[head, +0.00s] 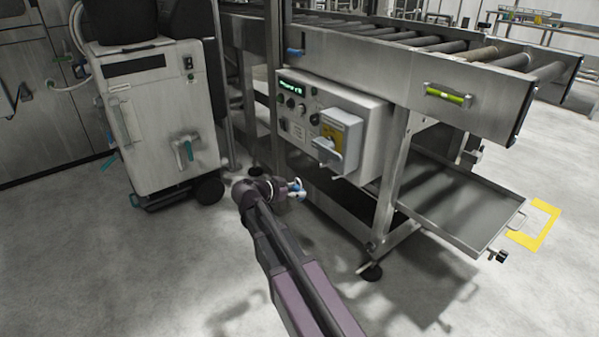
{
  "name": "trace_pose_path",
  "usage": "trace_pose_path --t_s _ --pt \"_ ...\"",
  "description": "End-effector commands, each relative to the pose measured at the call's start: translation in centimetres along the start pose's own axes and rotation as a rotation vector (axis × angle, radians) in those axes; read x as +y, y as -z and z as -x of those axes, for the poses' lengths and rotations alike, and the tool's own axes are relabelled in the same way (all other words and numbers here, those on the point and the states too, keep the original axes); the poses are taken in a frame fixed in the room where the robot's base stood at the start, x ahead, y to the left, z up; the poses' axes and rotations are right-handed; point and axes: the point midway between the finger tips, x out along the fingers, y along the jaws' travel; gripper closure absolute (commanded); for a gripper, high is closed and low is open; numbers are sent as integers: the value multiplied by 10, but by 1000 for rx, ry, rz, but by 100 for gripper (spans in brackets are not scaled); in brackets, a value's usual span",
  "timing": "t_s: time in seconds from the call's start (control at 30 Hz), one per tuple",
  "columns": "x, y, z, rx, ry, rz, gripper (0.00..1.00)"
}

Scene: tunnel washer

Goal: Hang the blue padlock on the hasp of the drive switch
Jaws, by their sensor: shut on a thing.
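My gripper (296,188) is at the end of my dark purple arm, low in front of the control box and left of the drive switch. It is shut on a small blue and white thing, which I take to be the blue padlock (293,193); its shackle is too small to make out. The drive switch (330,150) is a grey handle on a yellow plate, on the front of the control box (360,120). My gripper is below and left of it, apart from it. The hasp cannot be made out at this size.
A roller conveyor (440,50) runs above the control box, with a steel leg (392,180) and a low tray (450,205) to the right. A white wheeled cabinet (160,120) stands at the left. The floor in front is clear.

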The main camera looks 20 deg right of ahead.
Motion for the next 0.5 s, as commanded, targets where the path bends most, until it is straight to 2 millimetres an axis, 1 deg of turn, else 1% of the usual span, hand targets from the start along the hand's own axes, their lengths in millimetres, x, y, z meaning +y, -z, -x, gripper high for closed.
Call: trace_pose_path --t_s 0.03,0.1,0.3,0.5 --pt "0 16 7 0 0 0 90" --pt "0 28 11 0 0 0 90" --pt "0 58 24 0 0 0 90" --pt "0 83 34 0 0 0 90"
